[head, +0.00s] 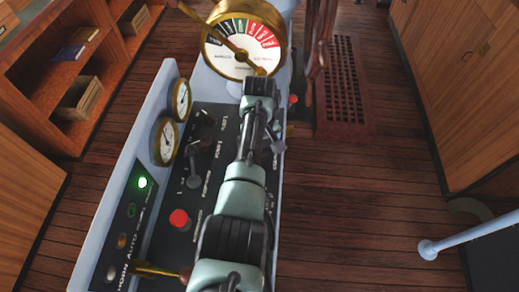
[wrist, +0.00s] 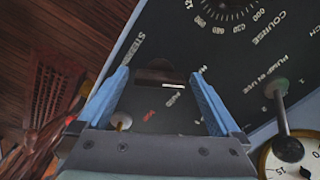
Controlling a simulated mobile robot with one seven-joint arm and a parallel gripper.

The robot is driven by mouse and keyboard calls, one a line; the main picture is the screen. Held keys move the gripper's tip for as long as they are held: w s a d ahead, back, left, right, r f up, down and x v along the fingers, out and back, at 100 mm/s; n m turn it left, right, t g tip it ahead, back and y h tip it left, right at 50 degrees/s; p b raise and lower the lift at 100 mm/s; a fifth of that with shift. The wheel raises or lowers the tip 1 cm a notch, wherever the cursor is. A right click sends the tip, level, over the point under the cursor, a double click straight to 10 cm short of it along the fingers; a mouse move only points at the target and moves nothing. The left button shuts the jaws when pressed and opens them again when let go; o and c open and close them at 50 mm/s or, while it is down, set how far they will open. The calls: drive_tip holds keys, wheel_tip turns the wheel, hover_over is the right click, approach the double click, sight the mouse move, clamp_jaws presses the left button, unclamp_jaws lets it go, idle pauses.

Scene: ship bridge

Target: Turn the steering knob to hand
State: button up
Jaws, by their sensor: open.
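A dark knob (wrist: 155,76) with a white pointer line shows between my fingers in the wrist view, near the fingertips. It sits on the black console panel (wrist: 240,70); small white labels and one red label lie around it, too small to read surely. My gripper (wrist: 163,77) is open, with one blue finger on each side of the knob. I cannot tell whether either finger touches it. In the head view my arm covers this part of the console, and the knob is hidden.
The console carries a lever (head: 193,178), a red button (head: 179,219), round gauges (head: 168,140) and a large brass telegraph dial (head: 243,45). In the wrist view a pump lever (wrist: 281,110) stands right of my fingers and a course dial (wrist: 228,8) lies beyond.

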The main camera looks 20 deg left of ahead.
wheel_tip(320, 180, up, 13)
drive_tip(key=b, duration=0.1)
idle(0.5)
idle(0.3)
drive_tip(key=w+d+r+m+t+y, duration=0.1)
drive_tip(key=w+d+r+m+t, duration=0.15)
drive_tip(key=w+r+t, duration=0.4)
drive_tip(key=w+d+r+m+t+y, duration=0.1)
drive_tip(key=w+d+r+t, duration=0.25)
drive_tip(key=r, duration=0.55)
drive_tip(key=s+d+r+m+t, duration=0.15)
drive_tip(key=r+t, duration=0.25)
drive_tip(key=r, duration=0.5)
drive_tip(key=s+d+r+m+t, duration=0.1)
drive_tip(key=d+r+t, duration=0.25)
drive_tip(key=r, duration=0.55)
drive_tip(key=s+d+r+m+t+h, duration=0.1)
drive_tip(key=s+d+r+t, duration=0.1)
drive_tip(key=s+r+t, duration=0.3)
drive_tip(key=s+d+r+m+t+h, duration=0.1)
drive_tip(key=s+r+t, duration=0.4)
drive_tip(key=s+r, duration=0.9)
drive_tip(key=shift+s+d+m, duration=0.4)
drive_tip(key=shift+d+m, duration=0.3)
drive_tip(key=shift+d, duration=0.25)
